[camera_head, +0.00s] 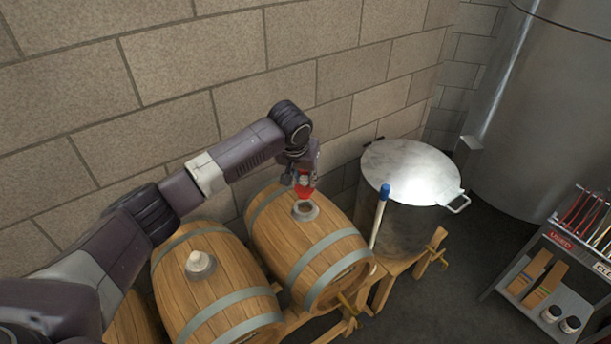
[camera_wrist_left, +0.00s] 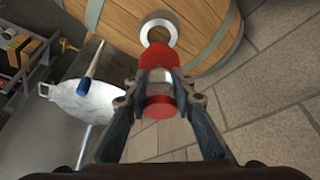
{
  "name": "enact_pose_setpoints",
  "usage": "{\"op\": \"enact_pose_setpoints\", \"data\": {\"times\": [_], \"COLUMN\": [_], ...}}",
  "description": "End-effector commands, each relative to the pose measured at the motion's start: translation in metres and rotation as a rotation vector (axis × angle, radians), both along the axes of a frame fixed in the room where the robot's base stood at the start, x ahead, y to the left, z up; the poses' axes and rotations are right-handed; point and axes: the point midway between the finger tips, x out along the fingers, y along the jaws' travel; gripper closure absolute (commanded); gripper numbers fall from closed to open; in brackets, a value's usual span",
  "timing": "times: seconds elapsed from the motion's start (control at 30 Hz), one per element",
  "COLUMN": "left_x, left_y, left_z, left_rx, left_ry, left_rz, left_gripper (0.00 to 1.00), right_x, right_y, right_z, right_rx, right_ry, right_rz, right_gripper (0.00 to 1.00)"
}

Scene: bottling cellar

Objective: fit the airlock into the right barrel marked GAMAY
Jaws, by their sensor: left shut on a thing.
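My left gripper (camera_head: 302,179) is shut on the airlock (camera_head: 304,191), a red piece with a clear middle. It holds the airlock just above the pale bung hole (camera_head: 305,211) on top of the right barrel (camera_head: 290,243). No GAMAY marking is legible. In the left wrist view, the gripper fingers (camera_wrist_left: 160,100) grip the airlock (camera_wrist_left: 158,57) at its clear middle, and its red end overlaps the edge of the ring around the hole (camera_wrist_left: 166,22). I cannot tell whether they touch. My right gripper is not in view.
Another barrel (camera_head: 215,290) with a pale bung (camera_head: 201,264) lies to the left. A lidded steel pot (camera_head: 400,220) with a blue-tipped rod (camera_head: 379,215) stands close on the right. A block wall (camera_head: 220,90) is behind. A shelf cart (camera_head: 560,270) stands far right.

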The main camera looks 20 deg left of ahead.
Motion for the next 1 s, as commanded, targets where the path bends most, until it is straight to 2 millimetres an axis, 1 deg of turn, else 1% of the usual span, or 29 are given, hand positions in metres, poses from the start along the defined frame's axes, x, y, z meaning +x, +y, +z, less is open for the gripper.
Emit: {"op": "enact_pose_setpoints", "data": {"times": [0.03,0.07,0.1,0.17,0.33,0.4,0.47,0.57,0.8,0.87,1.0], "left_x": [0.0,0.0,0.0,0.0,0.001,0.0,0.0,0.001,0.001,0.001,0.001], "left_y": [0.0,0.0,0.0,0.001,0.0,0.0,0.0,-0.001,0.0,0.0,0.0], "left_z": [-0.009,-0.012,-0.016,-0.021,-0.036,-0.041,-0.043,-0.048,-0.051,-0.051,-0.051], "left_rx": [0.001,0.001,0.001,0.001,0.0,0.0,0.0,-0.001,-0.001,-0.001,-0.001], "left_ry": [-0.001,-0.001,-0.001,-0.002,-0.002,-0.001,0.0,0.0,-0.001,-0.001,-0.001], "left_rz": [0.0,0.0,0.0,0.0,0.001,0.001,0.001,0.001,0.0,0.0,0.0], "left_gripper": [1.0,1.0,1.0,1.0,1.0,1.0,1.0,1.0,1.0,1.0,1.0], "right_x": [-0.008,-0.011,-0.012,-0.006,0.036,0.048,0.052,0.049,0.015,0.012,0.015], "right_y": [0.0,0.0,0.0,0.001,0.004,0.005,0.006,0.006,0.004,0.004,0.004], "right_z": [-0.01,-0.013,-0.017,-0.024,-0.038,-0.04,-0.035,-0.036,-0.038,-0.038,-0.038], "right_rx": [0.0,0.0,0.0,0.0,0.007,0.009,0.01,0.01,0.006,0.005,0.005], "right_ry": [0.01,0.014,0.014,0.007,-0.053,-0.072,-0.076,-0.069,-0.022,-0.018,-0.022], "right_rz": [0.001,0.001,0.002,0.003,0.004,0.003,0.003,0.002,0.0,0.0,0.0], "right_gripper": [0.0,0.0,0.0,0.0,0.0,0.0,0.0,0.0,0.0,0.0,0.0]}}
